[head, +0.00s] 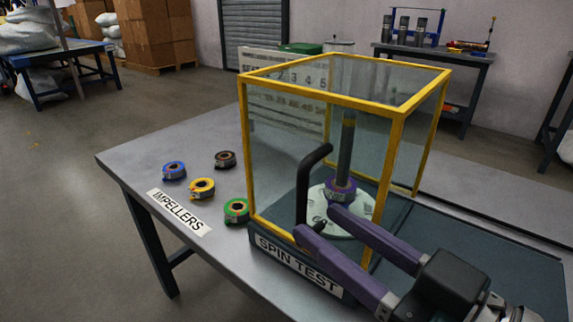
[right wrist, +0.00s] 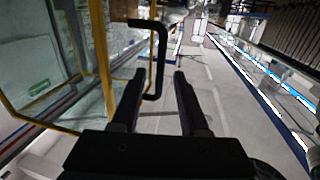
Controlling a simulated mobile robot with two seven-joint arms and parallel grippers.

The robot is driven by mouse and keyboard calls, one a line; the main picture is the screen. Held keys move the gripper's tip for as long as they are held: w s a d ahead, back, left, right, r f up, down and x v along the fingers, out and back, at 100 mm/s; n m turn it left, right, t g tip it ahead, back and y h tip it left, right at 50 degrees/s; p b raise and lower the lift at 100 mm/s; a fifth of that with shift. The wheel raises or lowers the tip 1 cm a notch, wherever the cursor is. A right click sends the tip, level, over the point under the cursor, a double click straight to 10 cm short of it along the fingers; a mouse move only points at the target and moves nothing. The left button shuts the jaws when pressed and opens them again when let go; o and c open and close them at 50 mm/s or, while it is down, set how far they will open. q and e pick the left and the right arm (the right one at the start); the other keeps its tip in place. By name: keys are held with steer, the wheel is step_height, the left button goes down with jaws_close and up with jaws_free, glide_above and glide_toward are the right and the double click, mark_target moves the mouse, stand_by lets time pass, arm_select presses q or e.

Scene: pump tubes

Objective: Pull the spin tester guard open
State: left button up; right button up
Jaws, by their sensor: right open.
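The spin tester guard (head: 397,165) is a clear box with a yellow frame, standing over the dark base marked SPIN TEST. Its black bent handle (head: 303,188) is on the near side. The handle also shows in the right wrist view (right wrist: 161,60), between the two finger lines. My right gripper (head: 318,222) has purple fingers, open, at the lower end of the handle. One fingertip overlaps the handle's bottom in the head view. I cannot tell if either finger touches it. My left gripper is not in view.
Inside the guard a purple-ringed impeller (head: 341,188) sits on a white disc (head: 357,222) under a grey shaft. Blue (head: 174,170), yellow (head: 202,188), green (head: 236,210) and dark brown (head: 225,159) impellers lie left of the guard, near the IMPELLERS label. The table's left corner is clear.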

mark_target(298, 207)
steer(key=b+x, duration=0.1)
steer(key=x, duration=0.6)
steer(key=shift+w+a+b, duration=0.25)
steer(key=shift+b, duration=0.05)
jaws_close()
stand_by(1.0)
